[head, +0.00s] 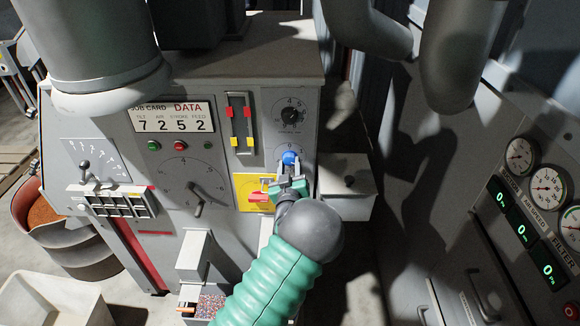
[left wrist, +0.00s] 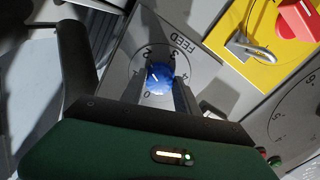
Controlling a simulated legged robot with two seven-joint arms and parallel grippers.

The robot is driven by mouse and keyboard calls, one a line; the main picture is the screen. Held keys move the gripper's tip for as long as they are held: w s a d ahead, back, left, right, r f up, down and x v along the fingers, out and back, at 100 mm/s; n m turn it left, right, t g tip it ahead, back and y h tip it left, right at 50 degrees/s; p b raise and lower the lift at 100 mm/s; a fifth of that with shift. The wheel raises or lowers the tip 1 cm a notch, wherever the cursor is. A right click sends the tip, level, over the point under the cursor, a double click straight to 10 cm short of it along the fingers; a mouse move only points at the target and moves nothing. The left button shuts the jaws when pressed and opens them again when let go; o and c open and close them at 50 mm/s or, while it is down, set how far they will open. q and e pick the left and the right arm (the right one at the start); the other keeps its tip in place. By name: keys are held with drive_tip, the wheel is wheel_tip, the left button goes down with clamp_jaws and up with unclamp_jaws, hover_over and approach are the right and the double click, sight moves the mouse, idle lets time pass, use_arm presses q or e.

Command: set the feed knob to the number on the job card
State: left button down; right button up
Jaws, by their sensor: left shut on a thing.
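The job card (head: 172,118) on the machine front reads 7 2 5 2, with the last digit, 2, under FEED. The blue feed knob (head: 290,158) sits low on the right panel. My left gripper (head: 289,170) is shut on it from below. In the left wrist view the two fingers flank the knob (left wrist: 159,78). A short white mark on it points up and left, roughly between the 1 and the 2; the exact reading is hard to tell. The FEED label (left wrist: 180,45) shows on the plate beside the knob. My right gripper is not in view.
Above the feed knob is a black dial (head: 291,115). A yellow plate with a red switch (head: 258,197) lies just left of my gripper, and a grey box (head: 345,193) juts out to its right. A larger pointer dial (head: 183,182) is further left.

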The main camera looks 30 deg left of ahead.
use_arm(q)
drive_tip(key=shift+f+b, duration=0.15)
drive_tip(key=shift+b, duration=0.3)
drive_tip(key=shift+m, duration=0.4)
drive_tip(key=c, duration=0.9)
unclamp_jaws()
drive_tip(key=b+v, duration=0.3)
drive_tip(key=v, duration=1.3)
drive_tip(key=shift+s+d+b, duration=0.2)
drive_tip(key=shift+s+b, duration=0.2)
